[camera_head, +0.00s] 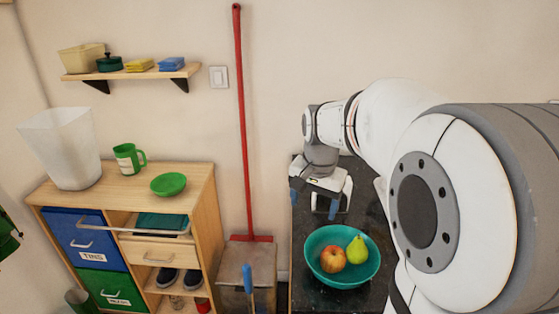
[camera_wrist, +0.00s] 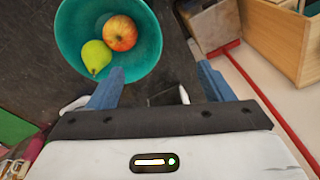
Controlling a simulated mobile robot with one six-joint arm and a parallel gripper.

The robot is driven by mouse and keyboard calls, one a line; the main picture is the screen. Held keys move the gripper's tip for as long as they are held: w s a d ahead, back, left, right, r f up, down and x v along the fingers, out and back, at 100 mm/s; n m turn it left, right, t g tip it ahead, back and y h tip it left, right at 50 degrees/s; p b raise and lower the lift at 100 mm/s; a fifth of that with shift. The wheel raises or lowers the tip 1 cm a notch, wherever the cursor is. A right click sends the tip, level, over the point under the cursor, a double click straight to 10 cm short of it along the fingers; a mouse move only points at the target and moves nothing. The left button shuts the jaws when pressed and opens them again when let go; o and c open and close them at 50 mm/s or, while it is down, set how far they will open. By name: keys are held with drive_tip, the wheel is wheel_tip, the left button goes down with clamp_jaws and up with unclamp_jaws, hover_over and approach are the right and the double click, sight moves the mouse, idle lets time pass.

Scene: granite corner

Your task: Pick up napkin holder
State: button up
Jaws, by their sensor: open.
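My gripper (camera_head: 314,204) is over the dark counter, pointing down, with its two blue fingers apart. In the wrist view the open fingers (camera_wrist: 160,72) frame the counter and a small dark piece with a bright silver-white edge (camera_wrist: 184,95), which looks like part of the napkin holder. It sits low between the fingers, mostly hidden by the gripper body. In the head view a pale, thin-framed shape, likely the napkin holder (camera_head: 346,197), shows beside and behind the right finger. I cannot tell whether the fingers touch it.
A teal bowl (camera_head: 318,274) with an apple (camera_head: 332,259) and a pear (camera_head: 357,250) stands on the counter (camera_head: 306,297) in front of the gripper. A red-handled broom (camera_head: 242,120) leans on the wall to the left. A wooden cabinet (camera_head: 205,215) stands further left.

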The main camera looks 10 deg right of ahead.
drive_tip(key=w+d+f+m+p, duration=0.1)
drive_tip(key=w+d+f+m, duration=0.1)
drive_tip(key=w+d+m, duration=0.2)
drive_tip(key=w+d+f+m+g+p, duration=0.1)
drive_tip(key=w+d+m, duration=0.3)
drive_tip(key=w, duration=0.5)
drive_tip(key=w+d+f+m+p, duration=0.1)
drive_tip(key=w+d+f+m, duration=0.2)
drive_tip(key=w+d, duration=0.3)
drive_tip(key=shift+w+d+f+m+g, duration=0.15)
drive_tip(key=shift+w+m, duration=0.15)
drive_tip(key=shift+m, duration=0.15)
drive_tip(key=shift+w+d+f+m+g, duration=0.15)
drive_tip(key=shift+w+m, duration=0.15)
drive_tip(key=shift+m, duration=0.15)
drive_tip(key=f, duration=0.2)
drive_tip(key=f+p, duration=0.1)
drive_tip(key=f, duration=0.2)
drive_tip(key=f+p, duration=0.1)
drive_tip(key=f, duration=0.1)
drive_tip(key=shift+s+a+f, duration=0.25)
drive_tip(key=shift+s+a, duration=0.05)
drive_tip(key=shift+a, duration=0.05)
drive_tip(key=shift+c, duration=0.3)
drive_tip(key=c, duration=1.2)
